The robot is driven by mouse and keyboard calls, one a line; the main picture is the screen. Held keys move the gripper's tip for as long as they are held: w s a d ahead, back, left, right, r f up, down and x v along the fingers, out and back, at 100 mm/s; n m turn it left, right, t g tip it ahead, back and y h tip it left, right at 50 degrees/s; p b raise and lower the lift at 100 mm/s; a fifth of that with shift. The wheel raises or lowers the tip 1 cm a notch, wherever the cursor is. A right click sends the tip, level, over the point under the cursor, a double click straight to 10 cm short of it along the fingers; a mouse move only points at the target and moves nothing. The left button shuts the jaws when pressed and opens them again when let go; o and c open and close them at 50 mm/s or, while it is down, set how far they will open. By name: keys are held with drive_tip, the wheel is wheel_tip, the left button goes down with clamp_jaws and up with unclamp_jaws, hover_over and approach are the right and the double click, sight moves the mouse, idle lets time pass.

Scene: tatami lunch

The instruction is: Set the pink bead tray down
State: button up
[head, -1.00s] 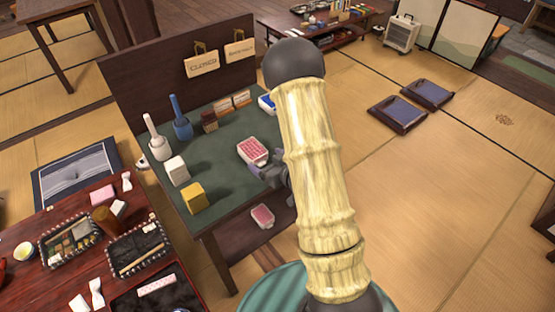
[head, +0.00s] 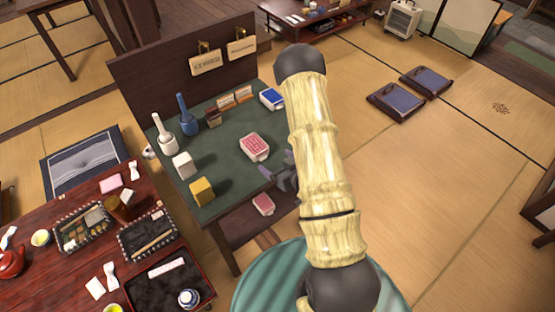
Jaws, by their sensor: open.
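The pink bead tray (head: 254,146), a small white-rimmed tray with pink contents, rests on the green top of the low stand, near its right edge. My gripper (head: 268,173) is just in front of the tray, at the stand's edge, open and apart from it. My arm hides part of the gripper. A second tray with pink contents (head: 263,204) lies on the shelf below the green top.
A blue tray (head: 272,98), small boxes (head: 226,102), a white mortar-like piece (head: 165,139), a blue one (head: 187,122), a white block (head: 184,165) and a yellow block (head: 201,190) share the green top (head: 222,170). A dark board with signs stands behind.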

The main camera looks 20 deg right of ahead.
idle(0.5)
drive_tip(key=shift+w+r+g, duration=0.35)
drive_tip(key=shift+w+g, duration=0.05)
drive_tip(key=shift+w, duration=0.05)
drive_tip(key=s+a+r+m+g+h, duration=0.1)
drive_tip(key=s+r+g+h, duration=0.1)
drive_tip(key=s+r+g, duration=0.2)
drive_tip(key=s+a+r+m+g+h, duration=0.2)
drive_tip(key=s+r+g, duration=0.3)
drive_tip(key=s+r, duration=0.4)
wheel_tip(320, 180, up, 3)
drive_tip(key=shift+a+f+m+g, duration=0.2)
drive_tip(key=shift+a+m+g, duration=0.1)
